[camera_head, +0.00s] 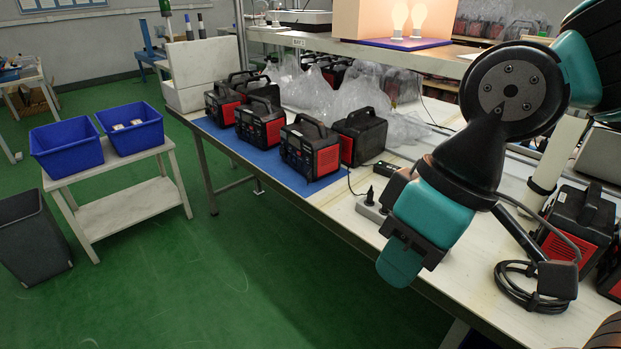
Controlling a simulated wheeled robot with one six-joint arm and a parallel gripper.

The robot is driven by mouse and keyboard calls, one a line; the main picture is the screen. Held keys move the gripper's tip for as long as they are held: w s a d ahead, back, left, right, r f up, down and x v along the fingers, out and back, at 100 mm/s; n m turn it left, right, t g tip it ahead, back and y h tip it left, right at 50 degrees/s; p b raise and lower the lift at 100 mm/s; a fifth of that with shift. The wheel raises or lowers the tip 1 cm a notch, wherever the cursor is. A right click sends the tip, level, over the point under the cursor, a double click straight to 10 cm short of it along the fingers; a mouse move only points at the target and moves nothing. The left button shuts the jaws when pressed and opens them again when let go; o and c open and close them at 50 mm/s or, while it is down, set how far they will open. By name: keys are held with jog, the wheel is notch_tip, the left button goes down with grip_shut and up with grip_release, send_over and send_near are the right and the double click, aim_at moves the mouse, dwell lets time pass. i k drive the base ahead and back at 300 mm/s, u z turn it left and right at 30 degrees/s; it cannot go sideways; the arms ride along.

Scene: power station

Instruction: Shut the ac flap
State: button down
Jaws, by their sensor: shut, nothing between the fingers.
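Several black and red power stations stand on the long workbench. The nearest of the left group (310,148) sits on a blue mat, and another (361,136) is just behind it to the right. One more power station (576,228) stands at the right, beyond my arm. I cannot make out an ac flap on any of them; the details are too small. My gripper (399,266) points down at the bench's front edge, right of the left group. It is shut and empty, and appears apart from all power stations.
A white power strip (371,208) with a black plug lies beside my gripper. A coiled black cable (525,290) lies at the right. Clear plastic bags (350,95) are heaped behind. Blue bins (66,148) stand on a side table; green floor is free in front.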

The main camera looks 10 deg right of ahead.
aim_at(308, 141)
jog(key=u, duration=0.55)
jog(key=i, duration=0.95)
jog(key=z, duration=0.2)
